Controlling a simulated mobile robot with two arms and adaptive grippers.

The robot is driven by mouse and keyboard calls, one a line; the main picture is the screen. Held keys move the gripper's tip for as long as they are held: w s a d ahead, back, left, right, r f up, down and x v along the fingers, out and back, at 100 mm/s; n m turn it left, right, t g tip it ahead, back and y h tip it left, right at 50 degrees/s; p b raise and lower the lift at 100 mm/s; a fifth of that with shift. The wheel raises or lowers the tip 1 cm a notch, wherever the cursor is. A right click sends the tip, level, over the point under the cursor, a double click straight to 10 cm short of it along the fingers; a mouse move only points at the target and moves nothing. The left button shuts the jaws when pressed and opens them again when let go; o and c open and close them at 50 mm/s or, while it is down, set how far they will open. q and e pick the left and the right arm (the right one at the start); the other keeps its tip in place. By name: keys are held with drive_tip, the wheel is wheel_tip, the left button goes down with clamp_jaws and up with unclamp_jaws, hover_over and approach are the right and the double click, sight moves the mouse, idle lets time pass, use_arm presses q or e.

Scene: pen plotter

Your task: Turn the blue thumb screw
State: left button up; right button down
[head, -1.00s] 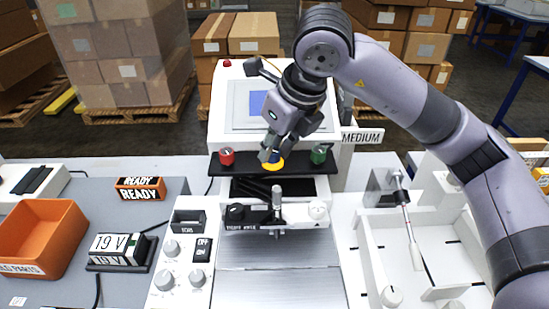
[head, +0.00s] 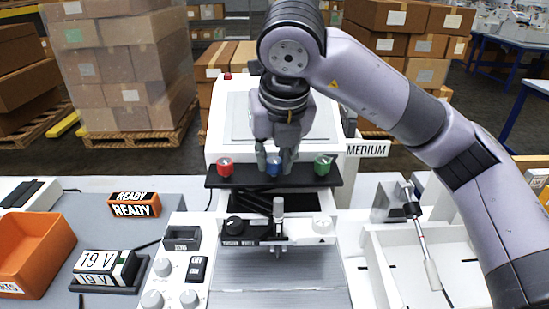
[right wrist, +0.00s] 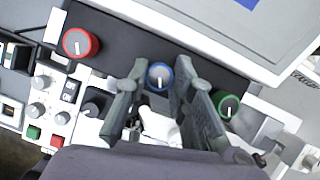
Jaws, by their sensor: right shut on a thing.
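The blue thumb screw (head: 273,165) sits in the middle of the black bar (head: 231,181) across the plotter, between a red screw (head: 226,167) and a green screw (head: 323,165). My right gripper (head: 276,160) points down over it from above, with its fingers around it. In the right wrist view, the blue screw (right wrist: 159,77) lies between the two fingers (right wrist: 158,85), its white mark roughly upright in the picture. The right gripper is shut on the blue screw. The fingers partly cover the screw in the head view. My left gripper is out of view.
The red screw (right wrist: 79,43) and green screw (right wrist: 228,104) stand close on either side of the fingers. A carriage with knobs (head: 278,228) lies in front of the bar. A white tray (head: 380,262) stands to the right, an orange bin (head: 40,250) far left.

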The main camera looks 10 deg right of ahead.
drive_tip(key=shift+r, duration=0.1)
drive_tip(key=c, duration=1.7)
unclamp_jaws()
drive_tip(key=shift+o, duration=0.2)
drive_tip(key=v, duration=1.2)
